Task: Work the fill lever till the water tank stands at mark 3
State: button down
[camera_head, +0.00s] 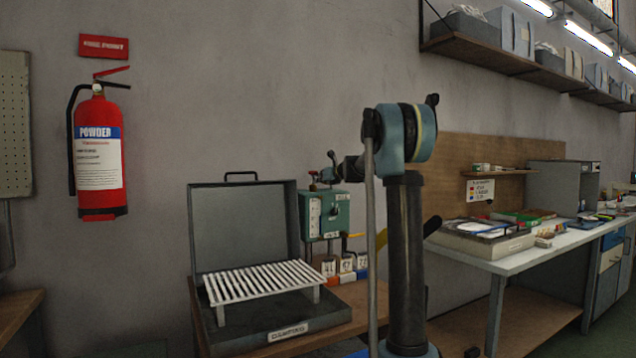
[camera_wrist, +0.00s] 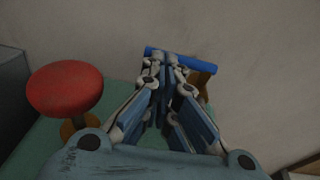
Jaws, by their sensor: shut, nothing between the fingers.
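The green water tank unit (camera_head: 337,211) stands behind the open case, with a white gauge strip (camera_head: 314,216) on its front; its level and marks are too small to read. In the wrist view, a blue bar (camera_wrist: 187,64), seemingly the fill lever's handle, lies across an orange-brown support (camera_wrist: 203,80) above the green top. My gripper (camera_wrist: 164,60) is shut and empty, its fingertips at the bar's left part; I cannot tell whether they touch it. In the head view my gripper (camera_head: 327,173) is just above the unit, and the lever cannot be made out.
A red round knob (camera_wrist: 66,88) stands left of my fingers on the green top. An open case (camera_head: 243,235) with a white slatted rack (camera_head: 262,281) is at the unit's left. Bottles (camera_head: 346,265) stand below it. A cluttered bench (camera_head: 510,262) is at the right.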

jog(key=shift+d, duration=0.1)
jog(key=a+v, duration=0.1)
jog(key=v, duration=1.3)
jog(key=s+a+f+n+g, duration=0.1)
jog(key=s+f+n+g, duration=0.1)
jog(key=s+f+n, duration=0.55)
jog(key=s+a+f+n+g+h, duration=0.1)
jog(key=s+a+f+n+g, duration=0.2)
jog(key=s, duration=0.7)
jog(key=s+f+n+g, duration=0.1)
jog(key=s+f+n, duration=0.4)
jog(key=s+f, duration=0.3)
jog(key=s+d+f+n+g+h, duration=0.2)
jog(key=s+f+n, duration=0.3)
jog(key=s+f, duration=0.3)
jog(key=s+d+f+n+g+h, duration=0.1)
jog(key=s+d+f+n+h, duration=0.1)
jog(key=s+d+f+n, duration=0.3)
jog(key=s+d+f+n+g+h, duration=0.2)
jog(key=s+f+n, duration=0.3)
jog(key=s+f, duration=0.6)
jog(key=s+d, duration=0.1)
jog(key=s, duration=0.5)
jog(key=shift+f+g+h, duration=0.25)
jog(key=shift+g+h, duration=0.05)
jog(key=shift+d, duration=0.15)
